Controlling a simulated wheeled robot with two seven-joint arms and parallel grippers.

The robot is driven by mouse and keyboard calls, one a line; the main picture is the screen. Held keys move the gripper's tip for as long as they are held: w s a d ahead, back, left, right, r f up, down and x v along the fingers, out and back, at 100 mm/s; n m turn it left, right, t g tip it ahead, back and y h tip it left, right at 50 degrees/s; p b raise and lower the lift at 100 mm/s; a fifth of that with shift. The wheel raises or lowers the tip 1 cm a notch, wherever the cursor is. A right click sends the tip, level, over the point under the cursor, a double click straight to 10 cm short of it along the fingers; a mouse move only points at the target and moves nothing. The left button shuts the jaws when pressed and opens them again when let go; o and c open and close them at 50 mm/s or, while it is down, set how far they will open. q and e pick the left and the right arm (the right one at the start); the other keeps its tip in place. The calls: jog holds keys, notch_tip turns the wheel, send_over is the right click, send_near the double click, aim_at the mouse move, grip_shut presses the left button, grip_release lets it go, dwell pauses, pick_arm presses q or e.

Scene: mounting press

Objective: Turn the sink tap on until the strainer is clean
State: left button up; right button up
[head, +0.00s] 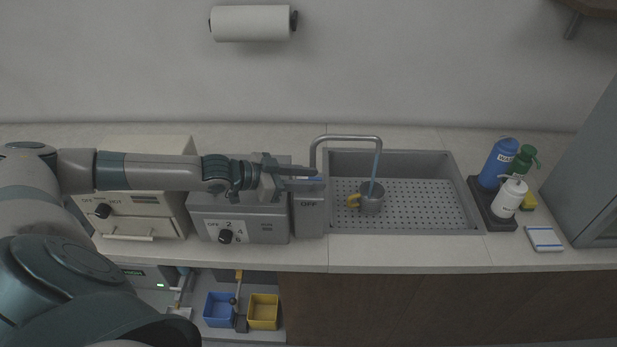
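The sink tap (347,138) is a grey bent pipe over the left part of the sink (440,214). A blue stream of water (375,168) falls from its spout into the strainer (371,203), a small grey cup with a yellow handle on the perforated sink floor. The strainer's inside is too small to judge for dirt. My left gripper (312,178) reaches in from the left, above a grey box (309,215) marked OFF beside the sink. A small blue piece shows at its fingertips; contact is unclear. My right gripper is out of view.
A grey machine (240,215) with a dial and a beige unit (150,205) stand left of the sink. Bottles on a dark tray (497,222) and a blue-and-white pad (544,238) lie to the right. Blue and yellow bins (263,322) sit below the counter.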

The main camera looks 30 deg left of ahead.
aim_at(307, 179)
pick_arm(q)
jog(key=shift+s, duration=0.1)
jog(key=shift+s+a+r+b, duration=0.15)
jog(key=shift+s+a+b, duration=0.4)
jog(key=shift+s, duration=0.1)
jog(key=b+v, duration=0.1)
jog(key=v, duration=0.3)
jog(key=shift+s+r, duration=0.15)
jog(key=shift+r, duration=0.1)
jog(key=shift+p+v, duration=0.8)
jog(key=shift+v, duration=0.45)
jog(key=p+v, duration=0.6)
jog(key=shift+a+r, duration=0.15)
jog(key=shift+s+a, duration=0.15)
jog(key=shift+s, duration=0.15)
jog(key=shift+v, duration=0.9)
